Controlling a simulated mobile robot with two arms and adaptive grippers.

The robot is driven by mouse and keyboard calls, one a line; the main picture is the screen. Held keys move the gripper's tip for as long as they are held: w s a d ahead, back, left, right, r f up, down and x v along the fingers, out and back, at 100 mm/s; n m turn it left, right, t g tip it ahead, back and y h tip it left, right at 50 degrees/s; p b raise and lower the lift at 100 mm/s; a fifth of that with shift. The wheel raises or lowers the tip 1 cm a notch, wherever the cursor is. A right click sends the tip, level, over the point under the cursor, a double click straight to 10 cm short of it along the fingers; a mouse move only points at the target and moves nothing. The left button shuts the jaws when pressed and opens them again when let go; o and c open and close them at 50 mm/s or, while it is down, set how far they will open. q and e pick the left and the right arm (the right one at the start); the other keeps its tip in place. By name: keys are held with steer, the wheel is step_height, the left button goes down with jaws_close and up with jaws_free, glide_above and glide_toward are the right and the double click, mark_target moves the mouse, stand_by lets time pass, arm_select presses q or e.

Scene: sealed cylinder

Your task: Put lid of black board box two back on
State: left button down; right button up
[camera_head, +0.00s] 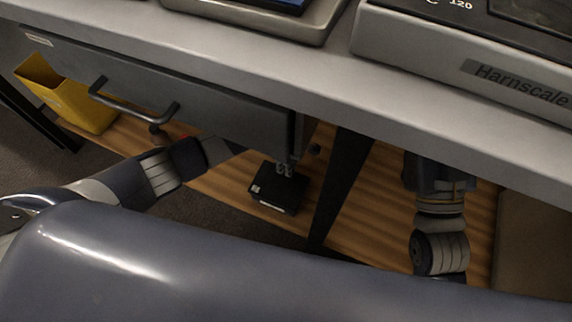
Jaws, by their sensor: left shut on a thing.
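A small black box (278,203) with a pale label on its front shows below the drawer, over the wooden lower board. My left arm reaches in from the left, under the drawer. The fingertips of my left gripper (285,169) show just below the drawer's right end, close together at the top of the black box, shut on what looks like its lid. The rest of this gripper is hidden by the drawer. I cannot tell lid and box apart, or whether there is a gap between them. My right arm goes up under the tabletop at the right; its fingers are hidden.
The grey drawer (200,108) with its bar handle (130,104) hangs just above my left gripper. A dark table leg (340,185) stands right of the box. A yellow bin (65,95) stands at the left. Bare wooden board (380,225) shows right of the leg.

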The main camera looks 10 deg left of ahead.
arm_select(q)
steer(key=shift+f, duration=0.2)
steer(key=shift+f, duration=0.25)
steer(key=c, duration=1.7)
jaws_free()
steer(key=shift+o, duration=0.2)
steer(key=shift+r, duration=0.15)
